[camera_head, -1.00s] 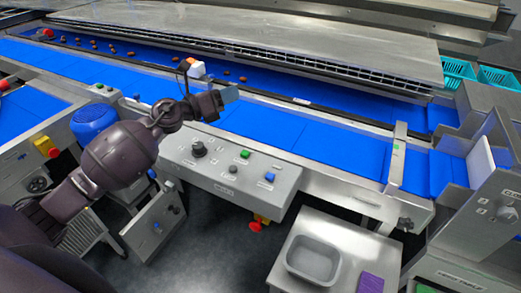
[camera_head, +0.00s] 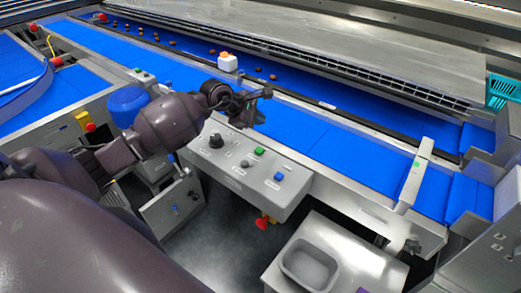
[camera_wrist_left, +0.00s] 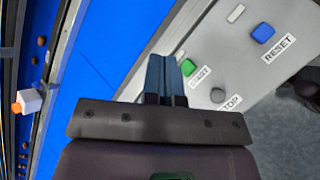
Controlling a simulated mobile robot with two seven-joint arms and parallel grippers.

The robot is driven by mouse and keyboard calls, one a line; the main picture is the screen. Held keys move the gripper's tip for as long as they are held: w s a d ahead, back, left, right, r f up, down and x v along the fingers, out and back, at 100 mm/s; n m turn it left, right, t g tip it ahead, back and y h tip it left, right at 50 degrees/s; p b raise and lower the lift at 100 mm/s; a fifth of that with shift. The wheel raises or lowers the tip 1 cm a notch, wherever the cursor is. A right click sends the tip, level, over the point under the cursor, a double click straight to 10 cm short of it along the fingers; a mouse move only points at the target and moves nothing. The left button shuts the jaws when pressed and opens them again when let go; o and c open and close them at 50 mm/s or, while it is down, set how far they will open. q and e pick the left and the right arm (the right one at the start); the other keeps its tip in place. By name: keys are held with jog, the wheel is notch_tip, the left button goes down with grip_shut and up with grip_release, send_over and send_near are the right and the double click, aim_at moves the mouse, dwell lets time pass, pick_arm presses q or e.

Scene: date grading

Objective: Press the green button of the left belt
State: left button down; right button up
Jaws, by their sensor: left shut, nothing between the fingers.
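A green button (camera_head: 259,151) sits on the grey control panel (camera_head: 232,172) in front of the long blue belt (camera_head: 330,145). My left gripper (camera_head: 264,94) is shut and empty, above the belt's near edge behind the panel. In the left wrist view its fingers (camera_wrist_left: 164,60) appear just left of the green button; I cannot tell the height between them. My right gripper is not in view.
A grey stop button (camera_wrist_left: 217,95) and blue reset button (camera_wrist_left: 263,33) share the panel, with a black knob (camera_head: 216,140). A red emergency button (camera_head: 262,223) hangs below.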

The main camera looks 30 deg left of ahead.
pick_arm(q)
jog(key=shift+w+d, duration=0.1)
jog(key=shift+d, duration=0.05)
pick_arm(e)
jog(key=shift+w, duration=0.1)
pick_arm(q)
jog(key=shift+f, duration=0.15)
jog(key=b, duration=0.4)
send_over(259, 151)
notch_tip(259, 151, down, 8)
jog(key=shift+w+r, duration=0.1)
jog(key=shift+r, duration=0.05)
jog(key=shift+f+b, duration=0.45)
jog(key=shift+b, duration=0.05)
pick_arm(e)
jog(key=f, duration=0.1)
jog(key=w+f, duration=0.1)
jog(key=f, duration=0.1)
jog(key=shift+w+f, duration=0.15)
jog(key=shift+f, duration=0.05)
pick_arm(q)
jog(key=shift+r, duration=0.1)
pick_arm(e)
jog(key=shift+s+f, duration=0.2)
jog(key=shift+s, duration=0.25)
